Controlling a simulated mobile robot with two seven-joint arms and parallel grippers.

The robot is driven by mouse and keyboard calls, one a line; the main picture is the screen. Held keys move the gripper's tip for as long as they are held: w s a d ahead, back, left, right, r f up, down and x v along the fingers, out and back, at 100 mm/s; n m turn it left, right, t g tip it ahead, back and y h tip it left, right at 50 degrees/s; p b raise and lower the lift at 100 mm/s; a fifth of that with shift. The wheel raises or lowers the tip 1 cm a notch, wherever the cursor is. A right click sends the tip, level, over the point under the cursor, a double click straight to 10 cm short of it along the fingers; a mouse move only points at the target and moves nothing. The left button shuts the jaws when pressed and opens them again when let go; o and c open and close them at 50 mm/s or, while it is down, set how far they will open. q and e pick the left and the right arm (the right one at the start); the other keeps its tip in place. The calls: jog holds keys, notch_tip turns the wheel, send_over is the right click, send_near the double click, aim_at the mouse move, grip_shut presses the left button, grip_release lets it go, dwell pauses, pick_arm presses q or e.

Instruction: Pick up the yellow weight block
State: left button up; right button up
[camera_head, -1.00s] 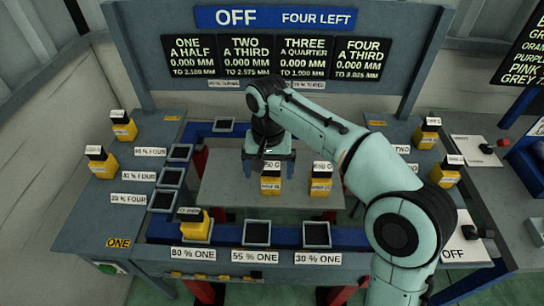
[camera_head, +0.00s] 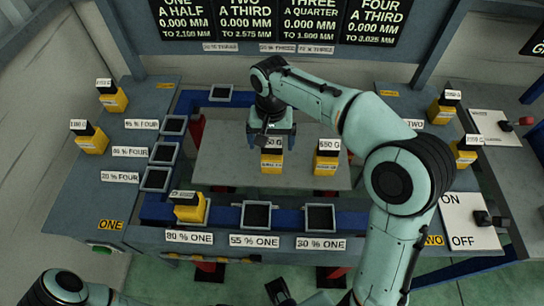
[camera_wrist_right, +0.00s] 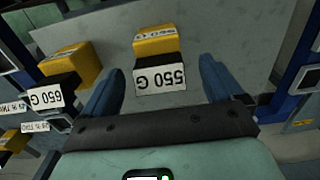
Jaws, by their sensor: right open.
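Several yellow weight blocks with black tops and white labels are in view. One block (camera_head: 271,164), labelled 550 G in the wrist view (camera_wrist_right: 158,42), stands on the grey middle plate (camera_head: 222,165). My right gripper (camera_head: 271,136) is open, with its blue fingers close over this block. In the wrist view the gripper (camera_wrist_right: 161,72) has the label side of the block between its spread fingers, with gaps at both sides. A second block (camera_head: 327,163), labelled 650 G (camera_wrist_right: 75,66), stands to its right.
Another yellow block (camera_head: 190,210) sits at the 80 % ONE place. Empty square trays (camera_head: 257,217) line the blue frame's front and left. More blocks stand on the left table (camera_head: 92,143) and right table (camera_head: 447,105). A switch board (camera_head: 470,220) is at right.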

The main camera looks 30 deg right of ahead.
aim_at(272, 151)
notch_tip(272, 151, down, 5)
jog(key=shift+w+d+f+b, duration=0.1)
jog(key=shift+d+f+b, duration=0.05)
jog(key=shift+b, duration=0.2)
jog(key=c, duration=1.5)
pick_arm(q)
jog(key=shift+w+r+p, duration=0.3)
jog(key=shift+r+p, duration=0.4)
jog(key=shift+p, duration=0.05)
jog(key=shift+w+r+p, duration=0.3)
jog(key=shift+r+p, duration=0.35)
jog(key=shift+p, duration=0.1)
jog(key=shift+w+r+p, duration=0.3)
jog(key=shift+r+p, duration=0.4)
jog(key=shift+p, duration=0.05)
pick_arm(e)
jog(key=shift+r, duration=10.05)
